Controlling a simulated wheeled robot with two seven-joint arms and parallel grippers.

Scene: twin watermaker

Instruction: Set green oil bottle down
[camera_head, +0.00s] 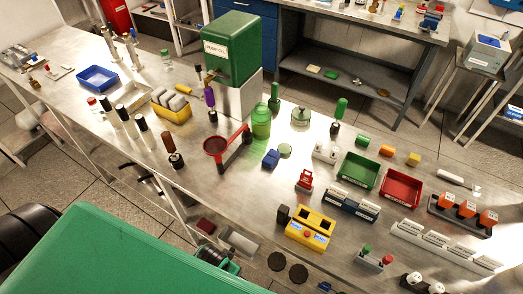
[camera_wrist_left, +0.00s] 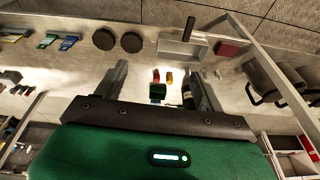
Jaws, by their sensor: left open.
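A translucent green bottle (camera_head: 261,121), which looks like the green oil bottle, stands upright on the steel bench. It is just right of a red funnel-like part (camera_head: 216,145) and in front of the pump oil unit (camera_head: 229,50). No gripper is near it in the head view. My left gripper (camera_wrist_left: 157,72) shows in the wrist view with its two dark fingers wide apart and nothing held between them. I cannot make out the green bottle in the wrist view. My right gripper is in neither view.
A green tray (camera_head: 358,171), a red tray (camera_head: 401,188), a yellow two-well block (camera_head: 310,229) and a blue block (camera_head: 271,158) crowd the bench. Black discs (camera_wrist_left: 131,42) and a red block (camera_wrist_left: 228,48) show beyond my left fingers.

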